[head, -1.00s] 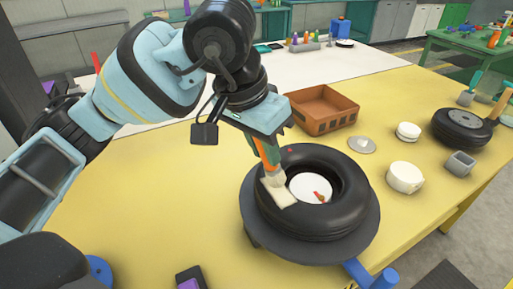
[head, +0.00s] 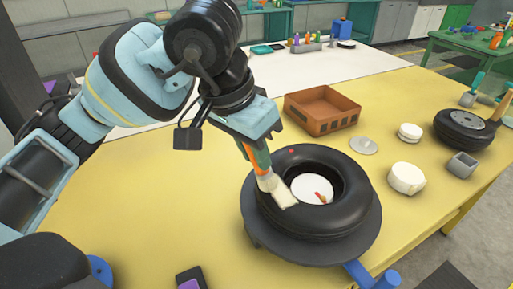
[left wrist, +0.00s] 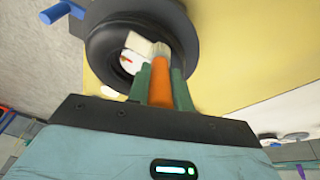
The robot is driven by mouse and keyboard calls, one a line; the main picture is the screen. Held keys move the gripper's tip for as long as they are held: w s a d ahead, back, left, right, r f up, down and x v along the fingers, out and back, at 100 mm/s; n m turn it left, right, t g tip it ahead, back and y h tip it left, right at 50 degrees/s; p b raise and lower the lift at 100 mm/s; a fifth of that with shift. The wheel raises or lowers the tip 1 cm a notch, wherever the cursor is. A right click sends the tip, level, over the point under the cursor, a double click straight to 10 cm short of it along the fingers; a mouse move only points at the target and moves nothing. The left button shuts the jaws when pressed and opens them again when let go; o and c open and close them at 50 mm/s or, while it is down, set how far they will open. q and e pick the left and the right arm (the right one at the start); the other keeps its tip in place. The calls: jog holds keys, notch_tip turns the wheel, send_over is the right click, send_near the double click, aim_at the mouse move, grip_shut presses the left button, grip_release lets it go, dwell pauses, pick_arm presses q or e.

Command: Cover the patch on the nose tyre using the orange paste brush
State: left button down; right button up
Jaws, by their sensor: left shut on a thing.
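The nose tyre (head: 311,220) lies flat on a round dark stand at the table's front, with a white disc in its centre. A cream patch (head: 285,197) is on the left part of its upper face; it also shows in the left wrist view (left wrist: 138,42). My left gripper (head: 258,156) is shut on the orange paste brush (left wrist: 162,88), whose handle sits between the green fingers. The brush's pale bristles (head: 267,183) point down at the patch's left side and seem to touch it, though the similar colours blur the contact. My right gripper is not in view.
A brown crate (head: 321,111) stands behind the tyre. A blue handle (head: 372,277) sticks out by the stand. The yellow table left of the tyre is mostly clear.

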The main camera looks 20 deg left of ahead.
pick_arm(q)
jog(key=shift+w+d, duration=0.35)
jog(key=shift+w, duration=0.15)
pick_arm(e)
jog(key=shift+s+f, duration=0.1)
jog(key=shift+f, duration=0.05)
pick_arm(q)
jog(key=shift+r+p, duration=1.5)
jog(key=shift+r, duration=1.95)
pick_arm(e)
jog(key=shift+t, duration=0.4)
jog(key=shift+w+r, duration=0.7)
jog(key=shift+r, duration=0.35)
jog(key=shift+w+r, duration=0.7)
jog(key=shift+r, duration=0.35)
